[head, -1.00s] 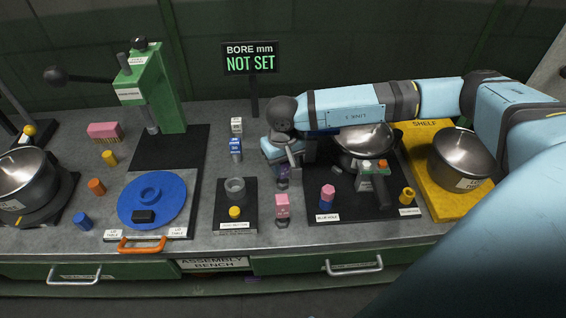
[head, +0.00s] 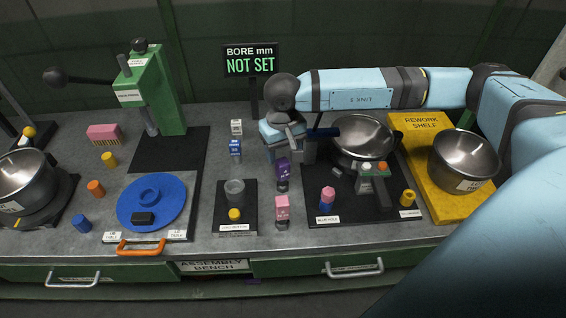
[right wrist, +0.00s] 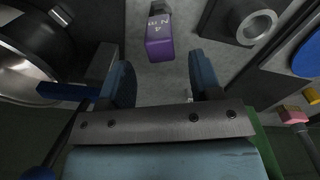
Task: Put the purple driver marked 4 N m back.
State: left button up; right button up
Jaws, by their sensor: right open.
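My right gripper (head: 290,142) is open and empty, behind and above the purple driver in the head view. Its two blue fingers (right wrist: 162,75) are spread wide in the right wrist view. The driver's foot is partly hidden. My left gripper is out of view.
A black mat with a pot (head: 362,135) and a blue-handled part lies right of the gripper. A yellow rework shelf (head: 415,125) with another pot is further right. A grey ring fixture (head: 235,190) stands to the left. A sign (head: 250,60) reads NOT SET.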

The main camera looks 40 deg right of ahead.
notch_tip(320, 180, up, 5)
jog(key=shift+f, duration=0.1)
jog(key=shift+r, duration=0.75)
jog(key=shift+s, duration=0.1)
